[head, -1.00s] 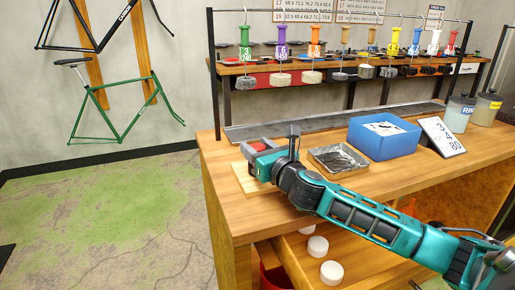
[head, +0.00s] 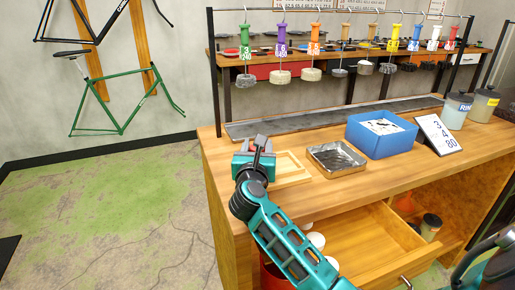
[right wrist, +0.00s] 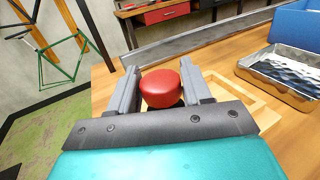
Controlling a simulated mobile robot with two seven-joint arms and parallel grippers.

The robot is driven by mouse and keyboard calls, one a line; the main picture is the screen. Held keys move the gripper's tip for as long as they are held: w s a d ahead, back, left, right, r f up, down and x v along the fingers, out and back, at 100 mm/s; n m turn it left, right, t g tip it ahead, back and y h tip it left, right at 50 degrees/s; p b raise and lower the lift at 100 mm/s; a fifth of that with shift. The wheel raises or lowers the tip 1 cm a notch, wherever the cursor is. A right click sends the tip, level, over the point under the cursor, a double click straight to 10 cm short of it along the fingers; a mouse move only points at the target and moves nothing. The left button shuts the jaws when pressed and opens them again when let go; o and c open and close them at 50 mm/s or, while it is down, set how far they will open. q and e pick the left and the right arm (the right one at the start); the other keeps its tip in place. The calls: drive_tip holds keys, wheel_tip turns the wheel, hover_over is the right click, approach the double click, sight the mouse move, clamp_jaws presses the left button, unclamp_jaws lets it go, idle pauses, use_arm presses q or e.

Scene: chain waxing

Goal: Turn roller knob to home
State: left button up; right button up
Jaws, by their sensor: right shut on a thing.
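The red round knob (right wrist: 165,88) shows in the right wrist view, between the two grey fingers of my right gripper (right wrist: 162,86). The fingers are shut on its sides. In the head view my right gripper (head: 256,146) is at the left end of the bench, at the left side of a light wooden frame (head: 300,178), and hides the knob there. My left gripper is not in view.
A metal tray (head: 337,173) stands right of the wooden frame, then a blue box (head: 362,143) and a number card (head: 439,135). A rack of hanging coloured tags (head: 281,40) stands behind. An open drawer (head: 378,235) juts out below the bench top (head: 400,175).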

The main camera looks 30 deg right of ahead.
drive_tip(key=shift+a+f+m+g+h+b, duration=0.1)
drive_tip(key=shift+f+m+g+h+b, duration=0.15)
drive_tip(key=shift+m+g+h+b, duration=0.9)
drive_tip(key=shift+g+h+b, duration=0.25)
drive_tip(key=shift+g+b, duration=0.05)
drive_tip(key=shift+g, duration=0.05)
drive_tip(key=shift+r+m+g+h+b, duration=0.1)
drive_tip(key=shift+m+g+h+b, duration=0.35)
drive_tip(key=shift+m+g, duration=0.1)
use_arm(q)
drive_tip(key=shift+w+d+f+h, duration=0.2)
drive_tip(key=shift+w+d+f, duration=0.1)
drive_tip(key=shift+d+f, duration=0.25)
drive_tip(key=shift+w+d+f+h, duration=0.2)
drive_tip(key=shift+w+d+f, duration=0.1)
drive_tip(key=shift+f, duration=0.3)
use_arm(e)
drive_tip(key=shift+r, duration=0.1)
drive_tip(key=shift+m+g, duration=0.3)
drive_tip(key=shift+g, duration=0.05)
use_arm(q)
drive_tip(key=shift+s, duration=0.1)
use_arm(e)
drive_tip(key=o, duration=0.9)
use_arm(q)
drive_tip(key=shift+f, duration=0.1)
use_arm(e)
drive_tip(key=shift+o, duration=0.2)
